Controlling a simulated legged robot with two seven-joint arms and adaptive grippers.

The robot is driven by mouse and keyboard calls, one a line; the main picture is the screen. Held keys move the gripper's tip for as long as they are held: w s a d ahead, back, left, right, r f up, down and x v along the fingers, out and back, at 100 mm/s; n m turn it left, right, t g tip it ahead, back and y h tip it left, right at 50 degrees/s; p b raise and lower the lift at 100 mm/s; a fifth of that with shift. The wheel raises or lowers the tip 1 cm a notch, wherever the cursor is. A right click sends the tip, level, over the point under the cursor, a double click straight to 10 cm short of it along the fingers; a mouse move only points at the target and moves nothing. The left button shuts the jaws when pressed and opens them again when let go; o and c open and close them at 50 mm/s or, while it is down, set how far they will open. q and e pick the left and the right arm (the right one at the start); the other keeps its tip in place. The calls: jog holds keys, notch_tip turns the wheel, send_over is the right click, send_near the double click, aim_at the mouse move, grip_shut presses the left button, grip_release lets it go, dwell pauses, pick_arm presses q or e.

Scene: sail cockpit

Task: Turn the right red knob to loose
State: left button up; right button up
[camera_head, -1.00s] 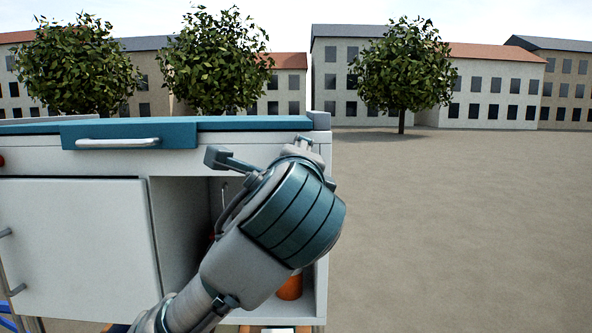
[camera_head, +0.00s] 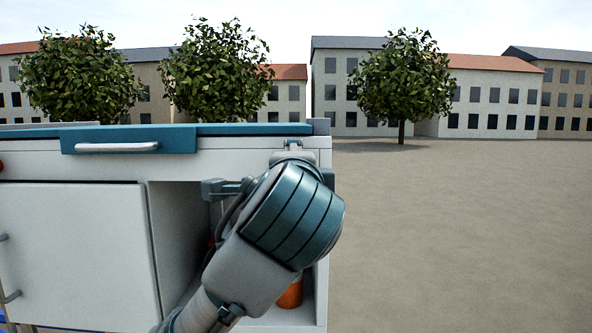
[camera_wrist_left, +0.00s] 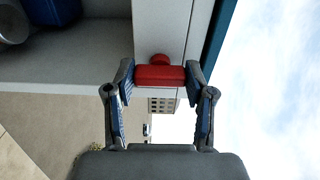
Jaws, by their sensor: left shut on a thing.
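The right red knob (camera_wrist_left: 160,76) shows in the left wrist view as a red bar with a round red part behind it, at the edge of the white cabinet front. My left gripper (camera_wrist_left: 159,78) has its two fingers against opposite ends of the bar and is shut on it. In the head view my left wrist and forearm cover the knob and the fingers. The bar's angle to the cabinet cannot be judged in the head view. My right gripper is in neither view.
The white cabinet (camera_head: 240,160) has a blue top and a blue panel with a handle (camera_head: 117,146). Another red knob (camera_head: 1,166) is at the left edge. An orange object (camera_head: 290,294) stands in the open compartment. Open ground (camera_head: 460,230) lies to the right.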

pick_arm(q)
jog(key=shift+w+f, duration=0.1)
jog(key=shift+f, duration=0.05)
jog(key=o, duration=1.2)
jog(key=shift+c, duration=0.2)
jog(key=s, duration=1.1)
jog(key=shift+s, duration=0.4)
